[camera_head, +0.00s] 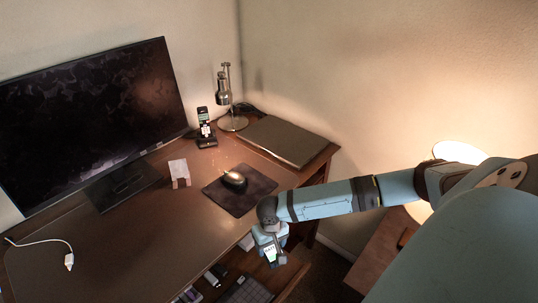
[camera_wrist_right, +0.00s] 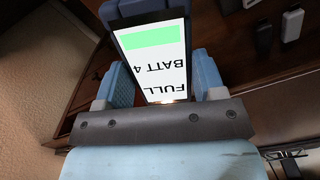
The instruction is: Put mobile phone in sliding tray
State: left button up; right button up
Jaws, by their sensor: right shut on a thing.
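My right gripper (camera_head: 270,250) is shut on a mobile phone (camera_head: 272,256) and holds it above the pulled-out sliding tray (camera_head: 238,262) at the desk's front. In the right wrist view, the phone (camera_wrist_right: 155,55) is between the two blue fingers of the right gripper (camera_wrist_right: 160,80). Its lit screen has a green bar and upside-down text reading "FULL BATT". The gripper and arm hide part of the tray. My left gripper is not in view.
The tray holds a keyboard-like item (camera_head: 248,291) and several small items (camera_head: 211,279). On the desk are a monitor (camera_head: 95,115), a mouse (camera_head: 234,180) on a dark pad (camera_head: 243,204), a cordless phone (camera_head: 205,130), a lamp (camera_head: 225,90) and a dark flat folder (camera_head: 283,139).

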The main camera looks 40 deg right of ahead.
notch_tip(320, 180, down, 8)
jog(key=shift+f+b, duration=0.15)
jog(key=shift+b, duration=0.25)
jog(key=shift+f, duration=0.15)
jog(key=o, duration=1)
